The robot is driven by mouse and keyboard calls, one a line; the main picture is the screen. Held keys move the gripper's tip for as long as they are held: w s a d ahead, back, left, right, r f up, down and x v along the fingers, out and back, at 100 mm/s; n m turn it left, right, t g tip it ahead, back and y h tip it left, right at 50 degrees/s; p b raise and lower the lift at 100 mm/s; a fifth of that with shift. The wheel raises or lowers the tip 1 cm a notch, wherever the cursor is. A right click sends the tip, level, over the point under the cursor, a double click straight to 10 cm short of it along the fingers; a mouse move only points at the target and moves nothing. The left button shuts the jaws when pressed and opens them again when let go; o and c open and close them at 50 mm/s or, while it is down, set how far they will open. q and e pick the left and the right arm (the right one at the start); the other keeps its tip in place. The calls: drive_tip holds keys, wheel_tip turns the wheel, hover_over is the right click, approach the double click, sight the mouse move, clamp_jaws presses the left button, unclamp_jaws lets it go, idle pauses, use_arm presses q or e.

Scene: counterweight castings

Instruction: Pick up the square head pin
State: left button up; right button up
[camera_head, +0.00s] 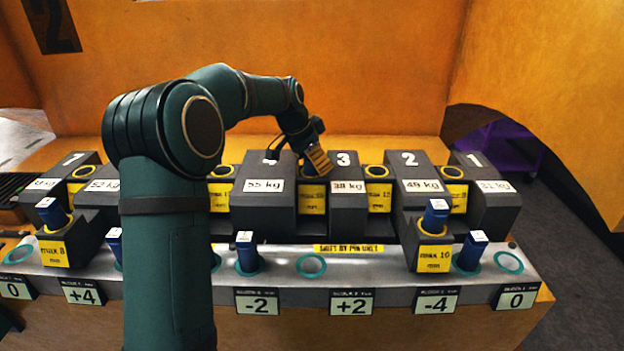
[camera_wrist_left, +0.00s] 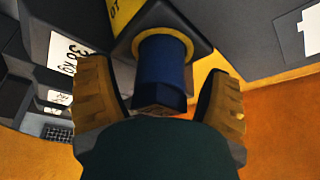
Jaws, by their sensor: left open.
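A blue pin (camera_wrist_left: 165,65) stands in a yellow-ringed hole in the wrist view, with a flat-sided, angular head. In the head view its place is between the blocks marked 4 and 3, where my gripper mostly hides it. My left gripper (camera_wrist_left: 160,100) is open, with one ridged tan finger on each side of the pin and a visible gap on both sides. In the head view the left gripper (camera_head: 318,160) points down over that spot. My right gripper is in neither view.
Dark weight blocks, such as 3 (camera_head: 348,203) and 2 (camera_head: 412,190), stand close on both sides. More blue pins (camera_head: 247,252) stand along the grey front rail (camera_head: 385,262), which also has empty teal rings (camera_head: 311,266). An orange wall (camera_head: 370,60) rises behind.

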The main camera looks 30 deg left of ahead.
use_arm(q)
drive_tip(key=shift+w+d+f, duration=0.1)
drive_tip(key=shift+w+f, duration=0.05)
drive_tip(key=shift+f, duration=0.2)
clamp_jaws()
drive_tip(key=shift+r, duration=0.1)
drive_tip(key=shift+r, duration=0.1)
wheel_tip(320, 180, up, 30)
drive_tip(key=p, duration=1.4)
